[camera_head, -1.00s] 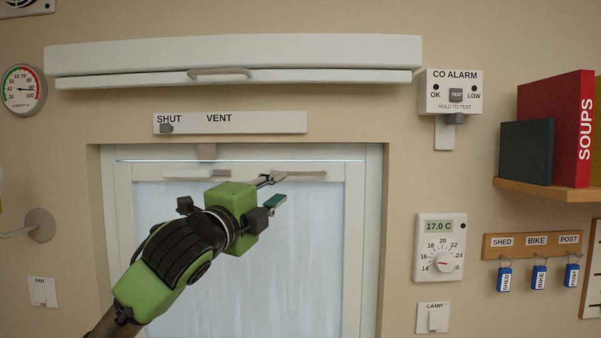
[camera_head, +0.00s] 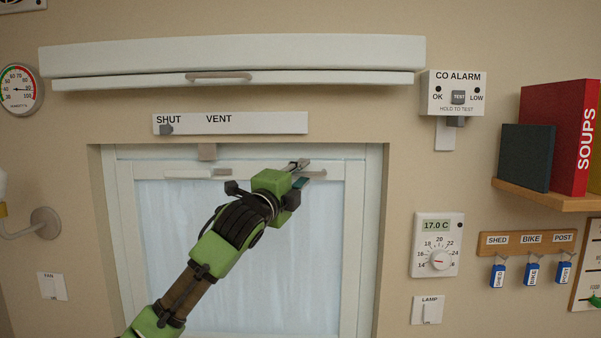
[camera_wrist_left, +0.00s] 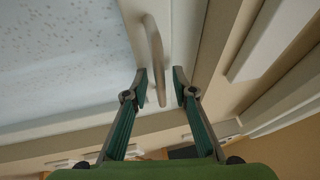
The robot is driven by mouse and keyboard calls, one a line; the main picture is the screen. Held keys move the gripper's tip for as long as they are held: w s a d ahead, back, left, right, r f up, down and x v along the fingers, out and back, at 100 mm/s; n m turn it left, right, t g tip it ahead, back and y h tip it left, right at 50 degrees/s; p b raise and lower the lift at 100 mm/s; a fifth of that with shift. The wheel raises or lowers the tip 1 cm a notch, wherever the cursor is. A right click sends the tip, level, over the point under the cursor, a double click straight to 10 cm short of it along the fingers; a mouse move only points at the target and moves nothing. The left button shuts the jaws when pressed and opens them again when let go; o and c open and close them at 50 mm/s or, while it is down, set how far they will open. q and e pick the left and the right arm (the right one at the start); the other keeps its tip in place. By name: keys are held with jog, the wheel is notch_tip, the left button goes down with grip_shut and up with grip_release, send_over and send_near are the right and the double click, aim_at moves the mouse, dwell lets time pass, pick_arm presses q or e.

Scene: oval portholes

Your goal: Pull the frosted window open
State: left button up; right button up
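The frosted window (camera_head: 220,260) is a pale, speckled pane in a white frame, set in a recess, and looks closed. A beige bar handle (camera_wrist_left: 156,55) on its frame shows in the left wrist view; in the head view (camera_head: 318,174) it is partly hidden by my left gripper. My left gripper (camera_head: 301,173) is at the top of the window. In the left wrist view its green-padded fingers (camera_wrist_left: 160,84) are apart, with the handle's near end between them and visible space on both sides. My right gripper is not in view.
A pale bar (camera_head: 195,174) sits left on the frame, below a small beige block (camera_head: 207,151). Above are a SHUT/VENT strip (camera_head: 260,123) and a white flap (camera_head: 330,80) with a handle. A CO alarm (camera_head: 453,93) and thermostat (camera_head: 437,244) are right of the recess.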

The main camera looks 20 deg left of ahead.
pick_arm(q)
grip_shut()
jog(key=shift+s+f+b, duration=0.15)
jog(key=shift+s+b, duration=0.05)
jog(key=shift+b, duration=0.1)
jog(key=s+d+f+m+t+b, duration=0.1)
jog(key=s+d+t+b, duration=0.1)
jog(key=s+b, duration=0.5)
jog(key=s+d, duration=0.1)
jog(key=s, duration=0.2)
jog(key=shift+f+h, duration=0.25)
jog(key=shift+h, duration=0.05)
grip_release()
jog(key=shift+a, duration=0.1)
